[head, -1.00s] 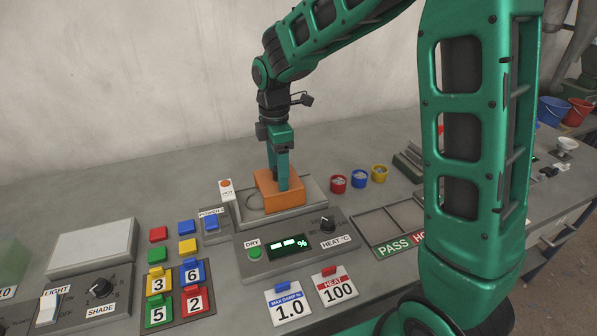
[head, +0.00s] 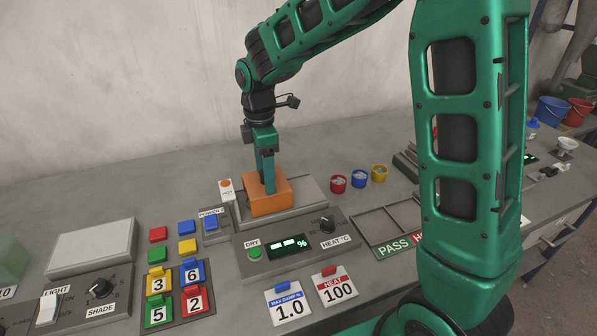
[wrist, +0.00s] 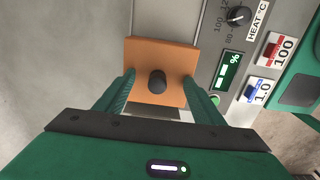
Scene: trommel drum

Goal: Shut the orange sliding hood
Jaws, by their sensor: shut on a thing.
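The orange sliding hood (head: 268,198) sits on the left part of the grey dryer base, over the spot where a ring showed before. In the wrist view the hood (wrist: 148,62) is an orange square with a dark round knob (wrist: 157,82) in its middle. My gripper (head: 268,188) reaches down onto the hood from above. In the wrist view my gripper (wrist: 158,84) has its fingers on either side of the knob, shut on it, though finger contact is hard to make out. The knob is hidden behind the fingers in the head view.
The dryer panel has a green DRY button (head: 254,253), a display (head: 288,245) and a HEAT knob (head: 327,226). A small HOT lamp box (head: 227,189) stands just left of the hood. Red, blue and yellow cups (head: 359,178) stand to the right. The bare rail (head: 312,193) right of the hood is clear.

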